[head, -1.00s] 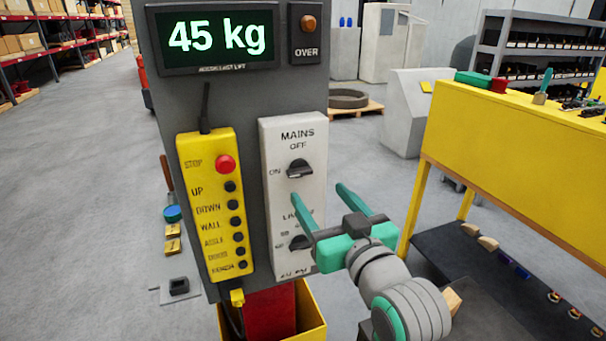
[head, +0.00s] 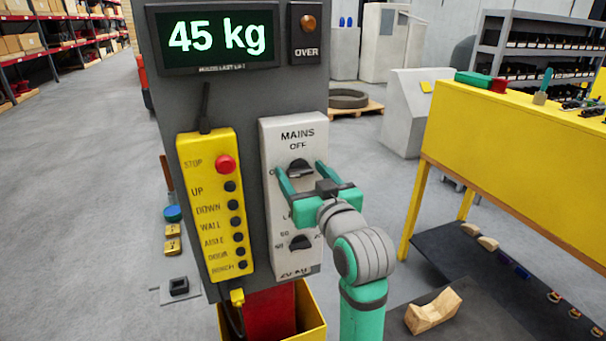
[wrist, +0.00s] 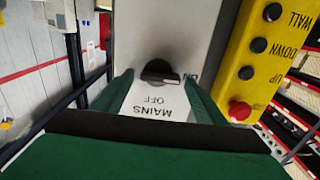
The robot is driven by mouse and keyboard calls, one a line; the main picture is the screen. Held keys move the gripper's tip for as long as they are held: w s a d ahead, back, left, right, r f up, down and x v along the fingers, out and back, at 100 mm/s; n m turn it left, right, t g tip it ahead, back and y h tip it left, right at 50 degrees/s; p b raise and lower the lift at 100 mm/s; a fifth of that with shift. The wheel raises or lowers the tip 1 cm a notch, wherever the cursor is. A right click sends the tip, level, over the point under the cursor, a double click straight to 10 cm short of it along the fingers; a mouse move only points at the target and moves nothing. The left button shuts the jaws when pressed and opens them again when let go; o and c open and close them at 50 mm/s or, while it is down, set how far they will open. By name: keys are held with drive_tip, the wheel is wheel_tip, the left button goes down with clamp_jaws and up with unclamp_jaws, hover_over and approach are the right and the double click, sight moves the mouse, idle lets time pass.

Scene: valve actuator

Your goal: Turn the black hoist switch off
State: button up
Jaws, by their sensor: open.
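The black hoist switch (head: 299,167) is a rotary knob under the MAINS and OFF lettering on the white panel (head: 297,137). In the wrist view, the knob (wrist: 160,72) shows upside down, with its white-marked end towards the ON label at the right; OFF lies below it in that picture. My gripper (head: 301,170) is open, with one green finger on each side of the knob. Whether the fingers touch the knob or panel cannot be told. In the head view, my fingers hide most of the ON label.
A second black knob (head: 300,242) sits lower on the same panel, just below my gripper. A yellow button pendant (head: 215,208) with a red stop button hangs close at the left. A yellow bench (head: 510,160) stands at the right.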

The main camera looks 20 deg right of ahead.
drive_tip(key=c, duration=1.1)
drive_tip(key=shift+o, duration=0.2)
drive_tip(key=shift+m, duration=0.3)
drive_tip(key=m, duration=0.3)
drive_tip(key=shift+m, duration=0.4)
drive_tip(key=m, duration=0.4)
drive_tip(key=shift+d+m, duration=0.2)
drive_tip(key=shift+m, duration=0.1)
drive_tip(key=m, duration=0.4)
drive_tip(key=shift+d+f, duration=0.1)
drive_tip(key=shift+d, duration=0.05)
drive_tip(key=shift+d+f+m, duration=0.15)
drive_tip(key=shift+m, duration=2.25)
